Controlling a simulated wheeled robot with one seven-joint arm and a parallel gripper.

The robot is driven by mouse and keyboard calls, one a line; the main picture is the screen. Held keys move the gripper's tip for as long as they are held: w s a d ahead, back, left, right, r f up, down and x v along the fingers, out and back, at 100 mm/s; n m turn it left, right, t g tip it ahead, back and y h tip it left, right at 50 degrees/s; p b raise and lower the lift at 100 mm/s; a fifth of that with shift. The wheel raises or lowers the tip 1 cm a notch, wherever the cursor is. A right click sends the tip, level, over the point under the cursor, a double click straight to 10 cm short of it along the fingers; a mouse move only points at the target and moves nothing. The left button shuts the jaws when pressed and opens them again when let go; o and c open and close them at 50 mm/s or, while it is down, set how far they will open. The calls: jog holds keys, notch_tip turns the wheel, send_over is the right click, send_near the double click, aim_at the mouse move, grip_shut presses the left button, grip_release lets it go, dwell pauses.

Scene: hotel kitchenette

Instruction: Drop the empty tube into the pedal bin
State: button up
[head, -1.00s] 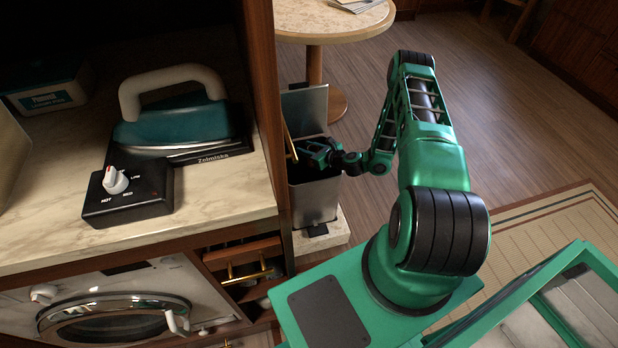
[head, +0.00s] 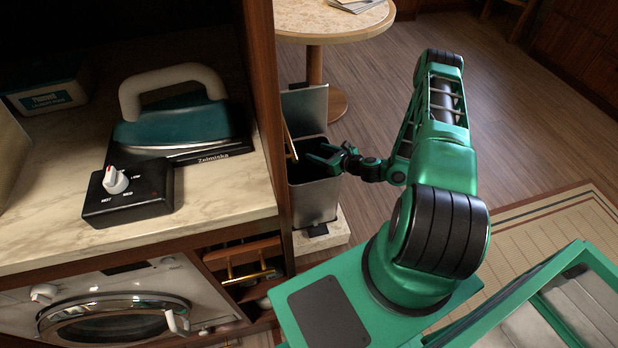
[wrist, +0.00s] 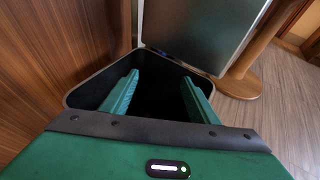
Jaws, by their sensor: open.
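The pedal bin (head: 314,200) is a grey metal box with its lid (head: 306,110) raised. It stands beside the wooden cabinet side, and its black pedal (head: 315,230) shows at the front. My gripper (head: 321,156) is at the right part of the bin's mouth. In the wrist view my gripper (wrist: 155,98) has its two green fingers apart with nothing between them, over the dark opening. The bin's rim (wrist: 85,85) and raised lid (wrist: 200,30) show there too. The empty tube is not visible in any view; the bin's inside is too dark to make out.
A round table (head: 325,22) stands behind the bin. On the left, the counter (head: 225,195) holds an iron (head: 170,120) and a black control box (head: 128,195). A brass handle (head: 290,142) is close to the bin's left side.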

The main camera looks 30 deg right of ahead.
jog(key=shift+v, duration=1.6)
jog(key=a+r+n+g+y, duration=0.3)
jog(key=a+r+n+g, duration=0.15)
jog(key=r+n, duration=0.65)
jog(key=s+d+r+n+g+h, duration=0.25)
jog(key=s+r+n+g, duration=0.25)
jog(key=s+r+n, duration=0.55)
jog(key=s+r+n+g+h, duration=0.1)
jog(key=s+r+n+h, duration=0.1)
jog(key=s+r, duration=0.8)
jog(key=s+r+n+g+h, duration=0.2)
jog(key=s+r, duration=0.9)
jog(key=s, duration=0.6)
jog(key=shift+r+n, duration=0.25)
jog(key=shift+n, duration=0.1)
